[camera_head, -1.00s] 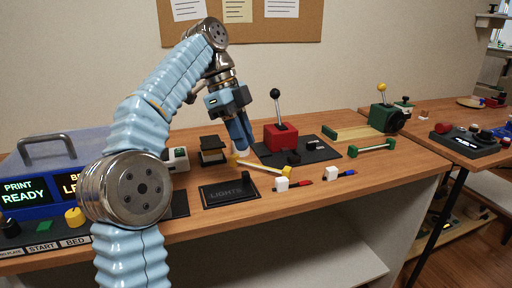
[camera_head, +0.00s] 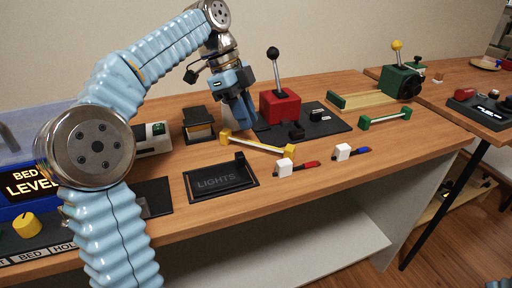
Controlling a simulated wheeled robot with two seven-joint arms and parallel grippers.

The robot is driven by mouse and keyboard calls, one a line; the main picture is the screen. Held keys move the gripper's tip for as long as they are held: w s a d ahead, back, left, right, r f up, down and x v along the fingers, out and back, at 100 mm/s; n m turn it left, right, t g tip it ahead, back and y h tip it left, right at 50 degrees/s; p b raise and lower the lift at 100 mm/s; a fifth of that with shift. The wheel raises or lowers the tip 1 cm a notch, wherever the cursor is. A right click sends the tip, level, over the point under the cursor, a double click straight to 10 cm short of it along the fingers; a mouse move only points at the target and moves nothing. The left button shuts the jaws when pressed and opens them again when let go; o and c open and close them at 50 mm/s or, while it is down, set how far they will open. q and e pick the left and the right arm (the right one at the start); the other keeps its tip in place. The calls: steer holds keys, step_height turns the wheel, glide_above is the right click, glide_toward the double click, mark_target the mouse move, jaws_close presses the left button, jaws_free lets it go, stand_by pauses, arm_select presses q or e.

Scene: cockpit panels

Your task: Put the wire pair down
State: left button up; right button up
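The yellow-ended wire pair (camera_head: 262,145), a pale double strand between two yellow end blocks, lies on the wooden bench behind the black LIGHTS plate. A similar green-ended pair (camera_head: 385,119) lies further right. My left gripper (camera_head: 243,122) points down just behind the yellow pair's left end. Its two blue fingers look slightly apart, with nothing visible between them. Whether the tips touch the bench is unclear. A small dark blue piece at the bottom right corner may be part of my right gripper; its fingers cannot be made out.
A red lever box (camera_head: 280,106) on a black mat stands right of the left gripper. A black block (camera_head: 198,123) stands left of it.

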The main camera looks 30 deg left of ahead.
mark_target(258, 143)
arm_select(q)
steer(key=x, duration=0.6)
steer(key=shift+d+r+b, duration=0.1)
steer(key=shift+d+b, duration=0.05)
steer(key=shift+b, duration=0.25)
steer(key=shift+c, duration=0.4)
jaws_close()
